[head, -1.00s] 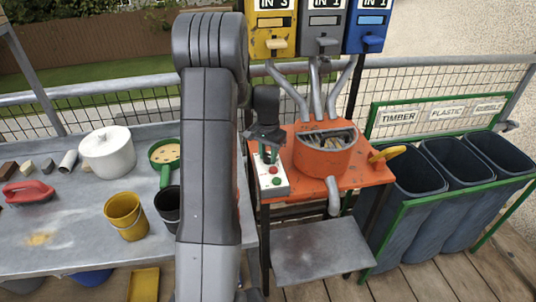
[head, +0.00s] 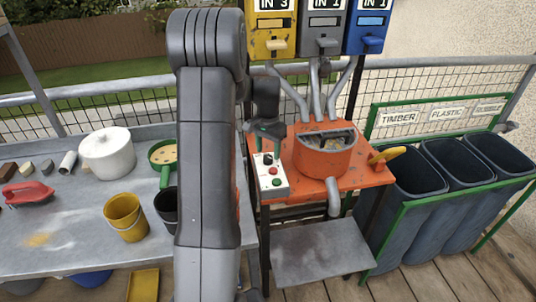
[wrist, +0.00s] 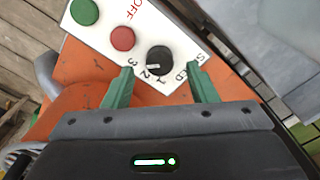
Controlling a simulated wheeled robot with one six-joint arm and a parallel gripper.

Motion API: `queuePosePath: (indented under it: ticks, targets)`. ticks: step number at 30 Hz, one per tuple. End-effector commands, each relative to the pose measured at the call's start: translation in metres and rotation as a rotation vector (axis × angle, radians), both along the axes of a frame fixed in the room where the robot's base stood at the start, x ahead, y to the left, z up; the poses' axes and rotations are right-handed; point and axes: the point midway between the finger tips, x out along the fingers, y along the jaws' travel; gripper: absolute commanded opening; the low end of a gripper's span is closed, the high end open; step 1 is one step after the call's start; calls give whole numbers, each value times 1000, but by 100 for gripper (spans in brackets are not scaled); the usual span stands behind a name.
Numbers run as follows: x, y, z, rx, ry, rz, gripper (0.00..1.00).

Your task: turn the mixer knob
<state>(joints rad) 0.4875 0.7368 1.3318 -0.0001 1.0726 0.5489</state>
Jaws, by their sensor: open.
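The black mixer knob (wrist: 159,60) sits on a white control panel (wrist: 195,38); its white mark points about toward the 2. In the head view the knob (head: 267,159) is at the panel's far end. My gripper (wrist: 160,67) is open, its green fingers on either side of the knob in the wrist view, with nothing between them clearly touched. In the head view my gripper (head: 268,134) is above and just beyond the knob, apart from it. The red button (wrist: 122,38) and green button (wrist: 84,11) are beside the knob.
The orange mixer drum (head: 322,160) stands right of the panel on an orange table (head: 350,181). A yellow handle (head: 386,155) is at its right. Three chutes feed down from above. Bins (head: 415,173) stand right; a grey bench (head: 75,215) with buckets is left.

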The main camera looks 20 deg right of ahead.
Motion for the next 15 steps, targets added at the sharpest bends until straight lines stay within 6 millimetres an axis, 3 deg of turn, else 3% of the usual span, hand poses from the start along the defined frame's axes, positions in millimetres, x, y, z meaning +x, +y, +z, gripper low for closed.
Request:
queuePosePath:
  ticks: [9,15]
  targets:
    - [1,-1,74,-3,-5,0,52]
    - [1,0,102,-2,-3,0,52]
